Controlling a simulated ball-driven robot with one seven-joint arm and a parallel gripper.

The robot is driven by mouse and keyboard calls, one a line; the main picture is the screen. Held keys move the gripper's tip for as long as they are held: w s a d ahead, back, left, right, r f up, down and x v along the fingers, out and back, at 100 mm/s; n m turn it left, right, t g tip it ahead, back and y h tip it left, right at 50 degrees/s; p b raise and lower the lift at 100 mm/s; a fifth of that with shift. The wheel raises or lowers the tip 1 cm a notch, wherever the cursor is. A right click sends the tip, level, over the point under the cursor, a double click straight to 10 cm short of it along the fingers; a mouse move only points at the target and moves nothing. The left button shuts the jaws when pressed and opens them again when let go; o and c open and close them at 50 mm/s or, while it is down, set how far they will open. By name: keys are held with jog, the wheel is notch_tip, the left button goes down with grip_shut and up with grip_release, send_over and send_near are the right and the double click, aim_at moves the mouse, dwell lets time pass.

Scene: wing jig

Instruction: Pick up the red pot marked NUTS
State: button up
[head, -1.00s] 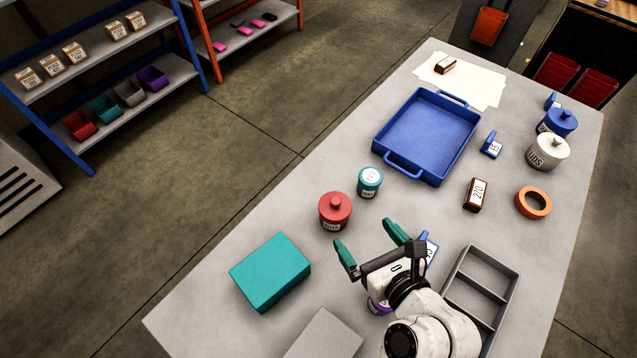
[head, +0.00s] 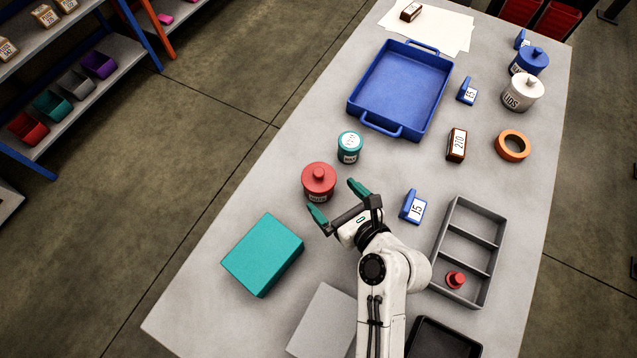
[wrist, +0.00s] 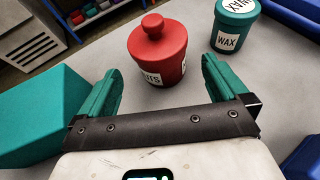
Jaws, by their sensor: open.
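The red pot (head: 319,181) with a round knob on its lid stands upright on the grey table. In the wrist view the red pot (wrist: 158,50) shows a white label, partly turned away, with the letters "UTS" readable. My gripper (head: 338,203) has its green fingers spread, with nothing between them. In the wrist view my gripper (wrist: 162,82) faces the pot, which stands just beyond the fingertips, roughly between their lines. I cannot tell whether any finger touches it.
A teal WAX pot (head: 349,148) stands close behind the red pot. A teal box (head: 263,254) lies to the front left. A blue tray (head: 358,115), a blue 15-marked item (head: 413,207) and a grey divided tray (head: 441,240) are nearby. Bare table lies left of the pot.

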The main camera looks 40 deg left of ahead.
aim_at(328, 192)
jog(key=x, duration=0.5)
jog(key=shift+a+f, duration=0.1)
jog(key=shift+a, duration=0.25)
jog(key=shift+c, duration=0.2)
grip_shut()
dwell(0.5)
